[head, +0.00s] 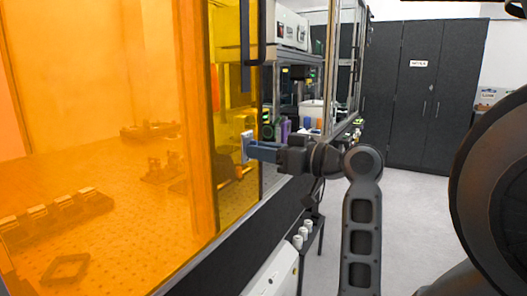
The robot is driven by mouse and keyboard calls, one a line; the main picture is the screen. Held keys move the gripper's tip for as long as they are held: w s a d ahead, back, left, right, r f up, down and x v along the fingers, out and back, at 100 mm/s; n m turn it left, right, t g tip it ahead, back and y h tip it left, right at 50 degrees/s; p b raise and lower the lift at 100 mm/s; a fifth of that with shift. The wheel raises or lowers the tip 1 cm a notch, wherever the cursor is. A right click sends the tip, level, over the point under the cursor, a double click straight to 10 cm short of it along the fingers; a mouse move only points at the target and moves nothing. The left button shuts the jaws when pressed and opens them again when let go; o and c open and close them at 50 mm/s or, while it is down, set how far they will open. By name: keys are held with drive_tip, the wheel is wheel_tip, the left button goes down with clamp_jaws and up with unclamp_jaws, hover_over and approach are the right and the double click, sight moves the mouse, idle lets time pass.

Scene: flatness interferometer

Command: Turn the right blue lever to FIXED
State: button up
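My gripper (250,149) is near the middle of the head view, at the end of my dark arm. It points left, at the near edge of the orange enclosure. Its blue-grey fingers appear side-on and overlap, so I cannot tell whether they are open or shut. A small pale piece shows at the fingertips; I cannot tell whether it is part of the gripper. I cannot make out a blue lever or a FIXED mark in this view.
An orange see-through enclosure (100,80) fills the left side, with a perforated optical table (130,220) holding small mounts inside. Shelves with bottles (308,123) stand behind my gripper. Dark cabinets (420,90) are at the back. Grey floor (410,215) on the right is clear.

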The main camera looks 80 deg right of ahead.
drive_tip(key=shift+o, duration=0.3)
drive_tip(key=v, duration=0.7)
drive_tip(key=shift+s, duration=0.4)
drive_tip(key=shift+a, duration=0.1)
drive_tip(key=w+a+f+m+g, duration=0.25)
drive_tip(key=a+f, duration=0.35)
drive_tip(key=f, duration=0.4)
drive_tip(key=w+a+f+m+g, duration=0.1)
drive_tip(key=w+a+f, duration=0.4)
drive_tip(key=f, duration=0.4)
drive_tip(key=s+a+f+n+y, duration=0.1)
drive_tip(key=s+a+n+y, duration=0.1)
drive_tip(key=s+a, duration=0.5)
drive_tip(key=s+a+f+n+y+p, duration=0.1)
drive_tip(key=s+a+n, duration=0.3)
drive_tip(key=s+a, duration=0.4)
drive_tip(key=a+t+y, duration=0.1)
drive_tip(key=a, duration=0.6)
drive_tip(key=shift+s+a+f+p, duration=0.3)
drive_tip(key=shift+a, duration=0.1)
drive_tip(key=shift+n, duration=0.25)
